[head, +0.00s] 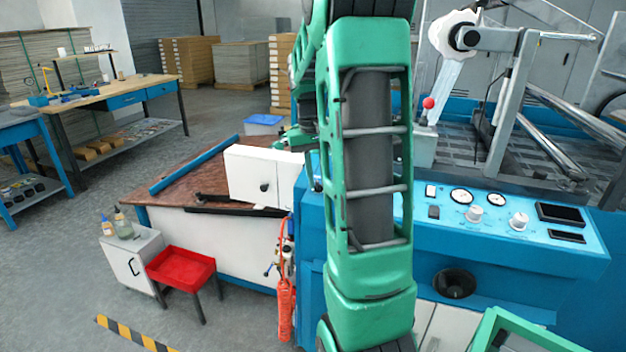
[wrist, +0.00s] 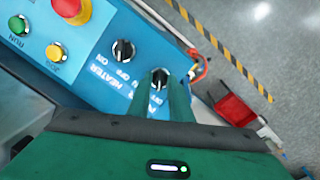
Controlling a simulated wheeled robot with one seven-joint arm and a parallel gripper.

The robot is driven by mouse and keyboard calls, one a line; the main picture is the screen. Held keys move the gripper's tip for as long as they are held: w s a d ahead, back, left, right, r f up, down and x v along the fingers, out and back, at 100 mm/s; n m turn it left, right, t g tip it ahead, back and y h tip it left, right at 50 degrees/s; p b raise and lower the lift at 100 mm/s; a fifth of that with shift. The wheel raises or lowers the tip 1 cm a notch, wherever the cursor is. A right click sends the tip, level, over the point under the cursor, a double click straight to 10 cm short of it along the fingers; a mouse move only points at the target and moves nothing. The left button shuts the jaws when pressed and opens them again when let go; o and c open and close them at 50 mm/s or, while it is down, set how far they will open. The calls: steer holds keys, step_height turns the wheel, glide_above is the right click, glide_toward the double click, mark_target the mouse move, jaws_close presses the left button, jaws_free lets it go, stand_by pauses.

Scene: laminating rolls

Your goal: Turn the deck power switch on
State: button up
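In the wrist view a black rotary switch (wrist: 160,77) sits on the blue control panel, with a partly hidden label starting with P; its pale pointer mark runs roughly up the picture. My gripper (wrist: 166,92) is right at this switch, its two green fingers a little apart with the knob at their tips. I cannot tell whether they touch it. A second black knob (wrist: 123,50), labelled HEATER OFF ON, is up and left of it. In the head view my green arm fills the middle and my gripper is not seen.
The panel also carries a green RUN button (wrist: 17,25), a yellow button (wrist: 55,52) and a red stop button (wrist: 70,8). In the head view a blue console (head: 475,215) with gauges stands right of my arm.

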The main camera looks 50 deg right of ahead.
jaws_close()
steer(key=shift+a, duration=0.2)
steer(key=shift+d, duration=0.15)
steer(key=m, duration=0.5)
steer(key=shift+s+d+m+t+y, duration=0.1)
steer(key=shift+m+t+y, duration=0.2)
steer(key=shift+t, duration=0.1)
steer(key=m+t, duration=0.1)
steer(key=m, duration=0.5)
steer(key=shift+s, duration=0.1)
steer(key=shift+o, duration=2.2)
jaws_free()
